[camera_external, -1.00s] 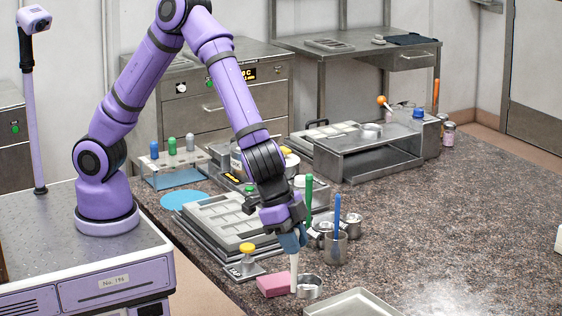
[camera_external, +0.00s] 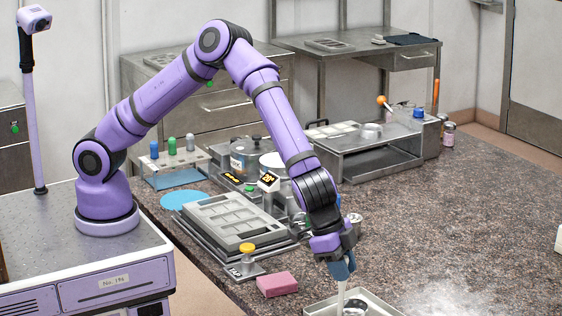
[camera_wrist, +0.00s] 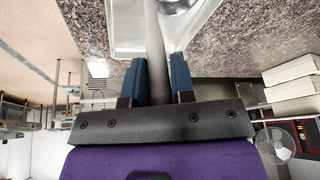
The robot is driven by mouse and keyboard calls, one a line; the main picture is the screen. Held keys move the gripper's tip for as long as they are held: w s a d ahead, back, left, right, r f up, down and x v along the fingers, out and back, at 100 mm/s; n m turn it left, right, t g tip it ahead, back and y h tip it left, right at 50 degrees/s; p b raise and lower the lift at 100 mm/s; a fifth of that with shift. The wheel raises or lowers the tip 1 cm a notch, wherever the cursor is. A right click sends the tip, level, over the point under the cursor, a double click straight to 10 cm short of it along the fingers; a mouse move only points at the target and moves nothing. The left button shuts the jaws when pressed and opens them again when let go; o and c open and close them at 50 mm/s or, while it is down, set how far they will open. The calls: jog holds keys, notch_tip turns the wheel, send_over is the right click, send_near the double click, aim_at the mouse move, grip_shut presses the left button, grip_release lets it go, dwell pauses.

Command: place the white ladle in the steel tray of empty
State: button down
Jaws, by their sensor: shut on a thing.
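My gripper (camera_external: 342,270) is shut on the handle of the white ladle (camera_external: 341,293), pointing down at the front of the counter. The ladle hangs upright, its round steel-looking bowl (camera_external: 355,307) low over the steel tray (camera_external: 383,301). I cannot tell whether the bowl touches the tray floor. The tray is cut off by the bottom edge; the part that shows holds nothing else. In the wrist view the pale handle (camera_wrist: 155,45) runs between the blue fingers (camera_wrist: 158,88), with part of the tray (camera_wrist: 124,30) beside it.
A pink block (camera_external: 277,284) and a yellow-knobbed stand (camera_external: 246,255) are left of the tray. A grey mould plate (camera_external: 225,222) lies behind them. Metal cups (camera_external: 354,222) stand partly hidden behind my gripper.

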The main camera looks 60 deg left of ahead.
jog(key=shift+f, duration=0.1)
jog(key=c, duration=1)
grip_release()
jog(key=shift+f, duration=0.1)
jog(key=shift+o, duration=0.2)
jog(key=v, duration=1.2)
jog(key=shift+r, duration=0.25)
